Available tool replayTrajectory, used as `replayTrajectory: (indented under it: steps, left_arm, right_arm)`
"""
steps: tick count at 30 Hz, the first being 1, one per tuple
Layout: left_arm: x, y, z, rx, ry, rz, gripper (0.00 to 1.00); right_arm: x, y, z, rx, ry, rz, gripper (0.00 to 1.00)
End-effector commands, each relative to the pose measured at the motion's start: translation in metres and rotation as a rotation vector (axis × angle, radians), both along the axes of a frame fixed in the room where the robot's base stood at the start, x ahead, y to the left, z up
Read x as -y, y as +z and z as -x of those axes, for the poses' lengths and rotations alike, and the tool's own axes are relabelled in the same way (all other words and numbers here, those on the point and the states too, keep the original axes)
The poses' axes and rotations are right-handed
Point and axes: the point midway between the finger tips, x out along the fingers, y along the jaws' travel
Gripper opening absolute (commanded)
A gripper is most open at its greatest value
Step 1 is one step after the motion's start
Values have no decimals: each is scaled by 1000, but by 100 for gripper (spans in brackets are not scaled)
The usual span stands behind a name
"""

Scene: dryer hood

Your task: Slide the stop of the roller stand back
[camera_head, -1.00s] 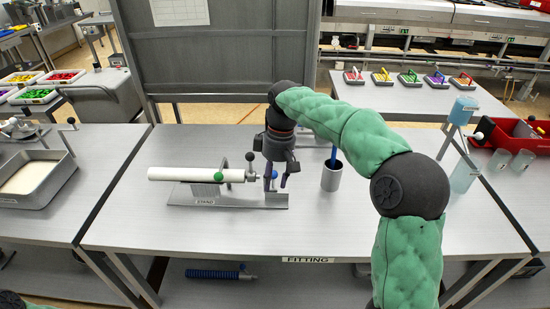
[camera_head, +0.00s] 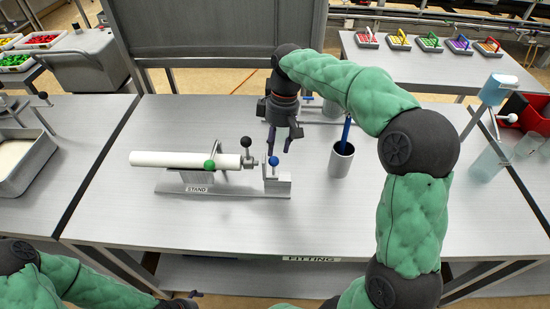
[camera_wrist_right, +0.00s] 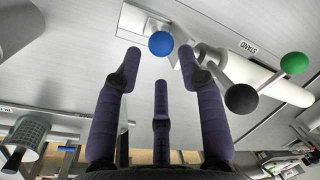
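The roller stand has a grey base plate (camera_head: 225,192) labelled STAND, with a white roller (camera_head: 180,160) lying on it. The stop (camera_head: 278,184) is a grey block with a blue ball knob (camera_head: 273,161), at the right end of the base, apart from the roller's end. My right gripper (camera_head: 287,149) hangs just above and behind the knob, open and empty. In the right wrist view the blue knob (camera_wrist_right: 161,44) shows beyond its spread purple fingers (camera_wrist_right: 157,75). My left gripper (camera_head: 188,299) is at the bottom edge, mostly cut off.
A black ball lever (camera_head: 246,143) and a green ball (camera_head: 210,164) are on the stand. A grey cup (camera_head: 341,160) with a blue item stands right of the stop. A tray (camera_head: 22,162) is at the left. The table front is clear.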

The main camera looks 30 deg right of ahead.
Motion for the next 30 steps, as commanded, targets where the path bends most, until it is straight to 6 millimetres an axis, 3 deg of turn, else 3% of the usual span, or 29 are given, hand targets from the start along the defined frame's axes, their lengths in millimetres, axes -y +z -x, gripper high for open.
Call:
replayTrajectory:
  steps: [3,9,21,25,30]
  left_arm:
    - [0,-10,0,0,0,0,93]
    - [0,-16,0,0,0,0,93]
    - [0,-17,0,1,0,0,93]
    - [0,-17,0,1,0,0,93]
    - [0,-16,0,1,0,0,93]
  right_arm:
    - [-3,-22,2,-1,0,0,40]
    - [-7,-42,4,-1,0,0,40]
    - [-8,-46,4,0,0,0,40]
    - [-8,-46,4,0,0,0,3]
    - [-8,-46,4,-1,0,0,0]
